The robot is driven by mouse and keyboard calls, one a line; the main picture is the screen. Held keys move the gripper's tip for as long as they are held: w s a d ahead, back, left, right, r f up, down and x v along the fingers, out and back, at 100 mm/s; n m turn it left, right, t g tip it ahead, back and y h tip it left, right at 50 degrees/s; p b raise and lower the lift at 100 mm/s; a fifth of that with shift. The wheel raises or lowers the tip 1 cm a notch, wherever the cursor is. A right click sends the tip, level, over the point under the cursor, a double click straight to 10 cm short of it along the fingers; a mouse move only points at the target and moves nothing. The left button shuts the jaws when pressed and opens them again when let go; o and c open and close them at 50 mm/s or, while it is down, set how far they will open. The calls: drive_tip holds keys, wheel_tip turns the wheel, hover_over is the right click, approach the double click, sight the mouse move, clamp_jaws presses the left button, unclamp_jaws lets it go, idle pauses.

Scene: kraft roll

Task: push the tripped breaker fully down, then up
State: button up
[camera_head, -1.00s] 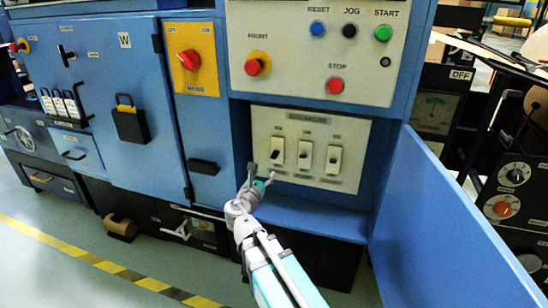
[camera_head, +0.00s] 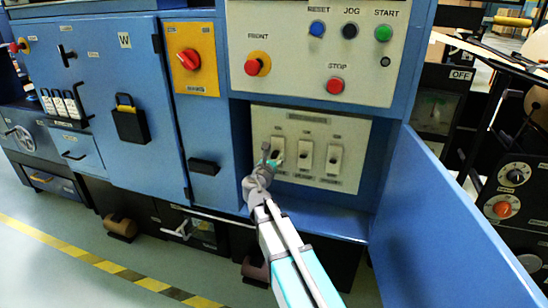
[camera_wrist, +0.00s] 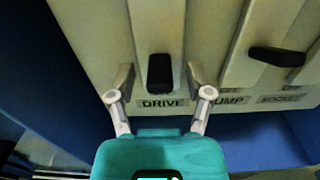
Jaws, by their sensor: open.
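The breaker panel (camera_head: 355,145) is a pale plate with three white breakers in a row, each with a dark lever. My gripper (camera_head: 269,156) is at the left breaker (camera_head: 279,146) and partly covers it. In the wrist view my gripper (camera_wrist: 159,80) is open, with one finger on each side of the black lever (camera_wrist: 160,73) above the DRIVE label. No finger clearly touches that lever. The PUMP breaker's lever (camera_wrist: 276,56) is to the right. The middle breaker (camera_head: 305,156) and right breaker (camera_head: 333,158) are uncovered.
A blue door (camera_head: 445,220) stands open at the right of the recess. A blue ledge (camera_head: 320,222) runs below the breakers. Push buttons, including the red STOP (camera_head: 335,86), are on the panel above. A black padlock (camera_head: 130,122) hangs on the left cabinet.

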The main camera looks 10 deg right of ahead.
clamp_jaws()
idle(0.3)
drive_tip(key=shift+f+b, duration=0.15)
drive_tip(key=shift+b, duration=0.15)
drive_tip(key=shift+f+t+h+b, duration=0.3)
drive_tip(key=shift+t+b, duration=0.2)
drive_tip(key=shift+b, duration=0.6)
drive_tip(key=t+h+b, duration=0.1)
drive_tip(key=b, duration=0.2)
drive_tip(key=f+t+b, duration=0.1)
drive_tip(key=t+b, duration=0.1)
drive_tip(key=b, duration=0.2)
drive_tip(key=shift+w+d+h, duration=0.1)
drive_tip(key=shift+w+h, duration=0.1)
drive_tip(key=shift+h, duration=0.2)
